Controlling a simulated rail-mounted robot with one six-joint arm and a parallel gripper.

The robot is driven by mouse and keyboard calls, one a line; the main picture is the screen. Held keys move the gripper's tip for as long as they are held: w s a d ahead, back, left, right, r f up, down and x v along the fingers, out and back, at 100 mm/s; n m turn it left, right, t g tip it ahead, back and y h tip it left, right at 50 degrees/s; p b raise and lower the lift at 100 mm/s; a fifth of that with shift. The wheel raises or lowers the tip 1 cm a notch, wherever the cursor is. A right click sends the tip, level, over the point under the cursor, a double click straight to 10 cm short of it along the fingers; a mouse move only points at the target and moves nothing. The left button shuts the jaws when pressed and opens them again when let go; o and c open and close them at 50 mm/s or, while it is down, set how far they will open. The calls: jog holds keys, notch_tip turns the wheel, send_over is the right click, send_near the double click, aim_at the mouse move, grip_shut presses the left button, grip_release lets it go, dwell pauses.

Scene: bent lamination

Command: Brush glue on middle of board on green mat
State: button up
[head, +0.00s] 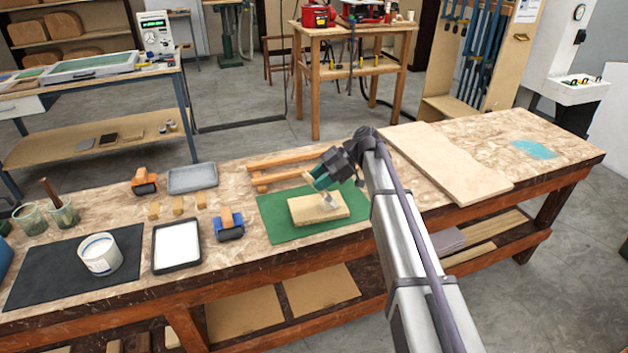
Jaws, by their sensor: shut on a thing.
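A pale wooden board (306,211) lies on the green mat (277,229) at the middle of the workbench. My gripper (322,178) is over the board's far side, shut on a brush (329,200). The brush points down, with its pale bristles at or just above the right half of the board's top; I cannot tell if they touch. The brush handle is mostly hidden by my gripper. Any glue on the board is too small to tell. A white pot with pale contents (100,254) stands on a dark mat (40,275) at the left.
A tray with white contents (177,244) and a blue tool (229,226) sit left of the green mat. Wooden rails (285,174) lie behind it. An orange tool (144,182), grey tray (193,178) and small blocks stand further left. A large flat panel (440,163) lies right.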

jog(key=shift+w+a+r, duration=0.1)
jog(key=shift+w+a, duration=0.05)
jog(key=shift+w, duration=0.4)
jog(key=shift+s+a, duration=0.85)
jog(key=shift+a, duration=4.15)
jog(key=w+d, duration=0.2)
jog(key=d, duration=0.7)
jog(key=shift+w+d, duration=0.25)
jog(key=shift+d, duration=0.1)
notch_tip(320, 180, up, 6)
jog(key=p, duration=0.6)
